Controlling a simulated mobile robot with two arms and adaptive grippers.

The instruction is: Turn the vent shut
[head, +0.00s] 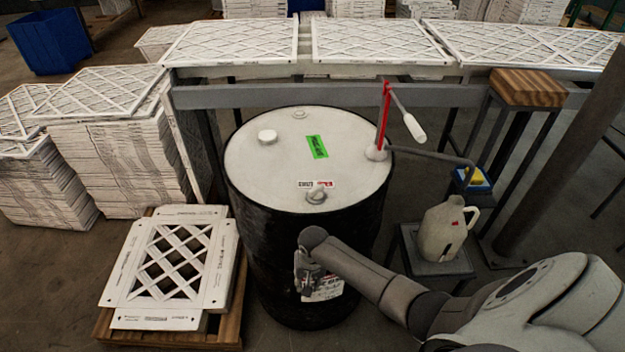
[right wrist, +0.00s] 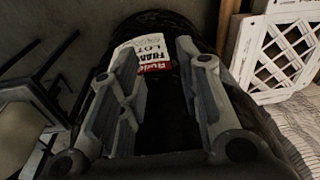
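A black drum (head: 258,235) with a pale lid (head: 250,165) stands in the middle of the head view. A grey knob-like fitting (head: 316,196) sits near the lid's front edge, beside a small red and white label (head: 318,184); it looks like the vent, but I cannot read its setting. My right gripper (head: 308,284) hangs in front of the drum's side, below the lid and the fitting. In the right wrist view the gripper's fingers (right wrist: 155,55) are apart with nothing between them; the drum's paper label (right wrist: 150,52) shows beyond. My left gripper is not in view.
The lid also carries a white cap (head: 267,136), a small grey plug (head: 299,114) and a pump with a red lever (head: 384,115). A jug (head: 440,232) stands on a stool at right. Filter stacks (head: 125,150) and a pallet (head: 225,325) crowd the left.

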